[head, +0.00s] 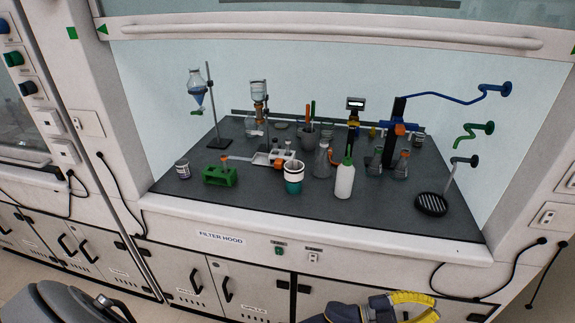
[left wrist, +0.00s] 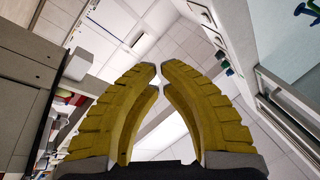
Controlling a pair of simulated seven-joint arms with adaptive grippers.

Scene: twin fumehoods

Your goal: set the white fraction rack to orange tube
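The white fraction rack (head: 262,159) appears to be the low white piece in the middle of the dark hood worktop. It is small in the head view, and I cannot pick out its separate tubes. An orange piece (head: 279,164) sits at its right front, and a small orange end (head: 225,158) shows to its left; I cannot tell if either is the orange tube. My left gripper (head: 437,309), with yellow fingers, is low in front of the hood, far from the rack. In the left wrist view its fingertips (left wrist: 159,71) meet with nothing between them. My right gripper is not in view.
A green block (head: 220,176), a white cup with a teal band (head: 293,178) and a white bottle (head: 344,180) stand near the rack's front. Stands with glassware (head: 197,88) are behind. The hood's front sill (head: 300,222) lies between my gripper and the worktop.

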